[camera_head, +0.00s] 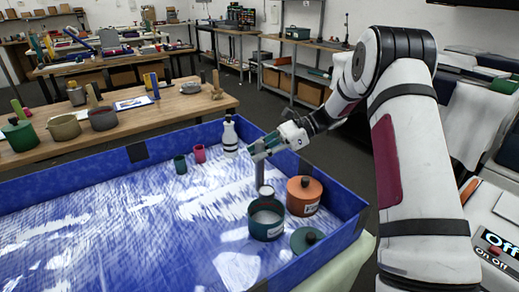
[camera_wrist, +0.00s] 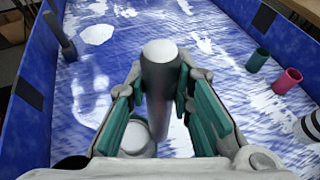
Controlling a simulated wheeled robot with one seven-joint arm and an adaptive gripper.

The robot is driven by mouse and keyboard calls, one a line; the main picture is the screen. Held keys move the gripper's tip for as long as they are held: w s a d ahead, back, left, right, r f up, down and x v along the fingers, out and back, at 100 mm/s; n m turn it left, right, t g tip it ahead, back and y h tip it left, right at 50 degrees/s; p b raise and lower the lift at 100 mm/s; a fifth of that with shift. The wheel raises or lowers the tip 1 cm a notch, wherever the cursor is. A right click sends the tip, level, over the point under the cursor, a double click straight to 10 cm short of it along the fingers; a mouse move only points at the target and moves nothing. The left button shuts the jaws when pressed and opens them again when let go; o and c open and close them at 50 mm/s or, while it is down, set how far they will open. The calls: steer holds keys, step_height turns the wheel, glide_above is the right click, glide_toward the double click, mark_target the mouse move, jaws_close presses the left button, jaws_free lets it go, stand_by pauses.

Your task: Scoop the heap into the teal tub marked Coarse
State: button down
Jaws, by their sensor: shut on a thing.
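My gripper (camera_head: 262,147) is shut on an upright grey handle (camera_wrist: 160,85) with a pale round end. In the head view, a small whitish part (camera_head: 266,191) shows below the handle, above the teal tub's far rim; I cannot tell whether they touch. The teal tub (camera_head: 266,231) stands open in the right part of the blue tray (camera_head: 350,205), with a pale interior and a white label too small to read. A pale patch (camera_wrist: 97,34) on the tray floor, at upper left in the wrist view, may be the heap; the streaked floor makes this uncertain.
An orange lidded tub (camera_head: 304,199) stands right of the teal tub. A loose teal lid (camera_head: 307,240) lies in front. A small teal cup (camera_head: 180,165), a pink cup (camera_head: 199,153) and a white bottle (camera_head: 229,138) stand near the back wall. The tray's left side looks open.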

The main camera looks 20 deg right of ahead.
steer(key=shift+s+a+r+n+t+h+p, duration=0.15)
steer(key=shift+s+r+n+t+p, duration=0.15)
steer(key=shift+s+p, duration=0.5)
steer(key=shift+s+a+r+n+t+h+p, duration=0.15)
steer(key=shift+s+a+n+t+p, duration=0.15)
steer(key=shift+p, duration=0.75)
steer(key=shift+s+a+r+n+t+h+p, duration=0.15)
steer(key=shift+s+n+p, duration=0.25)
steer(key=shift+s+p, duration=0.4)
steer(key=shift+s+t+p, duration=0.1)
steer(key=shift+t+p, duration=0.15)
steer(key=shift+p, duration=0.35)
steer(key=shift+s+a+n+p, duration=0.15)
steer(key=shift+s+n+p, duration=0.4)
steer(key=shift+p, duration=0.35)
steer(key=shift+s+a+f+n+t+h+p, duration=0.15)
steer(key=shift+s+n+t+p, duration=0.35)
steer(key=shift+p, duration=0.45)
steer(key=shift+s+a+n+t+h+p, duration=0.15)
steer(key=shift+s+t+p, duration=0.15)
steer(key=shift+s+p, duration=0.5)
steer(key=shift+s+a+f+n+t+p, duration=0.15)
steer(key=shift+s+f+n+t+p, duration=0.2)
steer(key=shift+p, duration=0.4)
steer(key=shift+s+a+f+n+t+p, duration=0.15)
steer(key=shift+s+p, duration=0.3)
steer(key=shift+p, duration=0.25)
